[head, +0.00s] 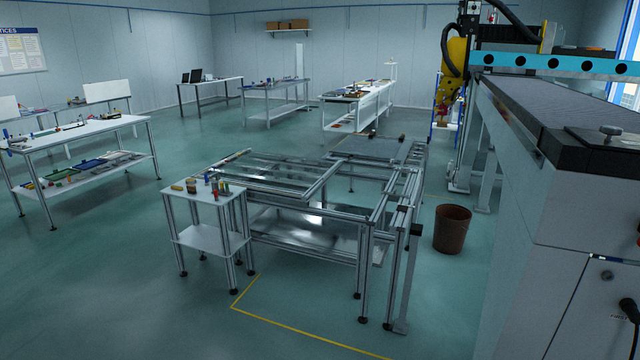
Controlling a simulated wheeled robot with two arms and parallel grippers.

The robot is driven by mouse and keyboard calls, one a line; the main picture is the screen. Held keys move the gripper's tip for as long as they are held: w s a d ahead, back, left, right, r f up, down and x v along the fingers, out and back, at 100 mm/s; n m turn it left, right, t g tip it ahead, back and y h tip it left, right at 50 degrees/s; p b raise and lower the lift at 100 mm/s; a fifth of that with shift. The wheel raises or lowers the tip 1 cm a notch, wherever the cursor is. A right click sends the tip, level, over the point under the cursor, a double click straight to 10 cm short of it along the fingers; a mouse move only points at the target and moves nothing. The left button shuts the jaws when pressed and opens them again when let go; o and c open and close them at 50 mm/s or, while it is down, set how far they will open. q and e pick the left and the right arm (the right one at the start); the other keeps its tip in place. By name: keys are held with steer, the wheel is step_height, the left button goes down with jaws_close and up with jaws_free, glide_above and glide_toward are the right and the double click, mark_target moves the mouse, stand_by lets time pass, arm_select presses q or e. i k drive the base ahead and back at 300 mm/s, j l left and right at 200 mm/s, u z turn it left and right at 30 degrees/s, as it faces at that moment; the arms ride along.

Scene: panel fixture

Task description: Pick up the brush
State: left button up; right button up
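I cannot single out the brush with certainty. Several small items stand or lie on a small white side table (205,199) left of centre. Among them are a small yellowish-brown object (177,187) lying at the left edge, a green one (191,185) beside it, and a cluster of small coloured upright items (218,188) towards the right. They are too small to tell apart clearly. Neither of my grippers shows in the head view.
A metal panel fixture (375,196) stands right against the side table. A brown bin (452,229) stands to its right, before a large machine (560,200). A cluttered white workbench (75,133) stands at the left. The floor in the left foreground is clear.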

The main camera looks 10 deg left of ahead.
mark_target(191, 189)
steer(key=i+j+u, duration=0.1)
steer(key=i+u, duration=0.45)
steer(key=u, duration=0.3)
steer(key=i+l+u, duration=0.1)
steer(key=i+u, duration=0.3)
steer(key=i+j+u, duration=0.25)
steer(key=i+u, duration=0.25)
steer(key=i, duration=0.2)
steer(key=i+j+z, duration=1.15)
steer(key=j, duration=0.2)
steer(key=i+l, duration=0.15)
steer(key=i, duration=0.55)
steer(key=i+l+u, duration=0.1)
steer(key=i, duration=0.55)
